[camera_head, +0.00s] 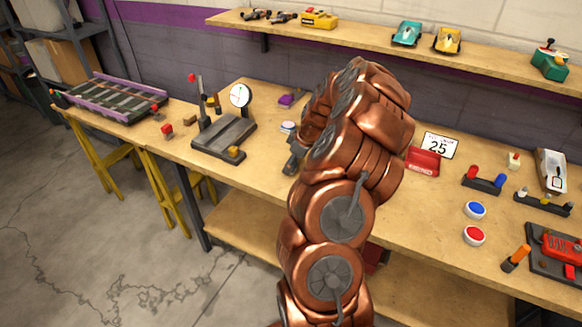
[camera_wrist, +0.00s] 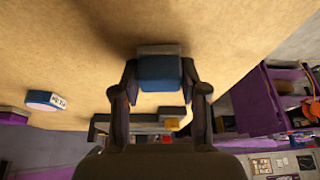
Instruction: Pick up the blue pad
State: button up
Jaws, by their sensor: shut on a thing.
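The blue pad (camera_wrist: 160,72) is a small blue block with a greyish strip along its far edge. In the wrist view it sits between the two dark fingers of my gripper (camera_wrist: 160,84), with one finger against each side. My gripper is shut on it. The bench top lies behind the pad, and I cannot tell how far the pad is above it. In the head view my copper arm covers most of the gripper, and the pad is hidden.
A dark stand with a round dial (camera_head: 240,95) is left of my arm on the wooden bench (camera_head: 270,165). A small round tin (camera_head: 288,127) is behind the gripper.

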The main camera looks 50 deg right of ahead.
jog(key=shift+c, duration=1)
jog(key=shift+r, duration=0.1)
jog(key=shift+r+b, duration=0.65)
jog(key=shift+r, duration=0.9)
jog(key=shift+s+a+r, duration=0.15)
jog(key=s+a+b, duration=0.2)
jog(key=s+a, duration=0.2)
jog(key=a, duration=0.2)
jog(key=s+a+r+b, duration=0.1)
jog(key=s+a+b, duration=0.1)
jog(key=s+a, duration=0.2)
jog(key=a, duration=0.3)
jog(key=shift+s+r, duration=0.2)
jog(key=shift+s, duration=0.15)
